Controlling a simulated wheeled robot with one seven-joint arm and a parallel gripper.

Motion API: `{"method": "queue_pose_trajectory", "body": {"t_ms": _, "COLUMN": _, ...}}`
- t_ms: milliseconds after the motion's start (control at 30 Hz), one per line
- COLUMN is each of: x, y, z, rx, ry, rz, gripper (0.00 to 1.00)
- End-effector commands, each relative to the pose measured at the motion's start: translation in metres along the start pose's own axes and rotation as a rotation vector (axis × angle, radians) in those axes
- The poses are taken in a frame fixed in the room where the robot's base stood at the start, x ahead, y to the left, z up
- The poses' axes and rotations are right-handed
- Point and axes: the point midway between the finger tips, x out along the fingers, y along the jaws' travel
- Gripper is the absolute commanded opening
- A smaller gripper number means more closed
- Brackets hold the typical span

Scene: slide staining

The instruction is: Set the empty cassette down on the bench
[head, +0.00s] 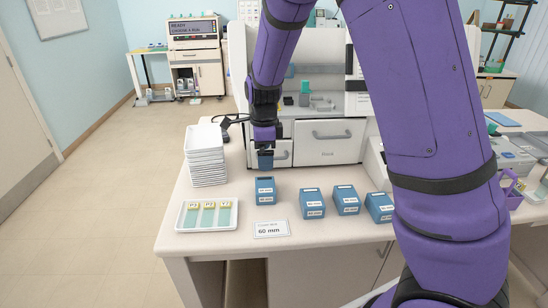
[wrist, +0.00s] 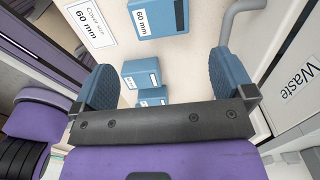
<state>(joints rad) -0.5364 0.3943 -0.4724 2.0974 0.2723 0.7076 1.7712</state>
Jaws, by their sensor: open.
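My gripper (head: 265,163) is above the bench with its blue fingers spread apart. In the wrist view the gap between the fingers (wrist: 163,64) holds nothing. A blue cassette (head: 265,190) stands on the bench just below and in front of the gripper, apart from it; it appears at the top of the wrist view (wrist: 158,18) with a 60 mm label. Three similar blue cassettes (head: 312,203), (head: 346,199) and (head: 379,207) stand in a row to its right. I cannot see whether any cassette is empty inside.
A white card reading 60 mm (head: 271,229) lies in front of the cassette. A white tray of slides (head: 207,215) and a stack of white trays (head: 206,155) are at the left. A cabinet with a drawer (head: 327,142) stands close behind.

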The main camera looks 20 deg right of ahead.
Motion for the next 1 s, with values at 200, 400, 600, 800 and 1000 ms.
{"method": "queue_pose_trajectory", "body": {"t_ms": 200, "x": -0.007, "y": 0.002, "z": -0.002, "rx": -0.02, "ry": -0.009, "rz": -0.002, "gripper": 1.0}}
{"method": "queue_pose_trajectory", "body": {"t_ms": 400, "x": -0.049, "y": 0.02, "z": -0.019, "rx": -0.211, "ry": -0.071, "rz": -0.027, "gripper": 1.0}}
{"method": "queue_pose_trajectory", "body": {"t_ms": 600, "x": -0.102, "y": 0.055, "z": -0.045, "rx": -0.519, "ry": -0.129, "rz": -0.098, "gripper": 1.0}}
{"method": "queue_pose_trajectory", "body": {"t_ms": 800, "x": -0.148, "y": 0.096, "z": -0.074, "rx": -0.829, "ry": -0.134, "rz": -0.197, "gripper": 1.0}}
{"method": "queue_pose_trajectory", "body": {"t_ms": 1000, "x": -0.183, "y": 0.142, "z": -0.101, "rx": -1.139, "ry": -0.078, "rz": -0.305, "gripper": 1.0}}
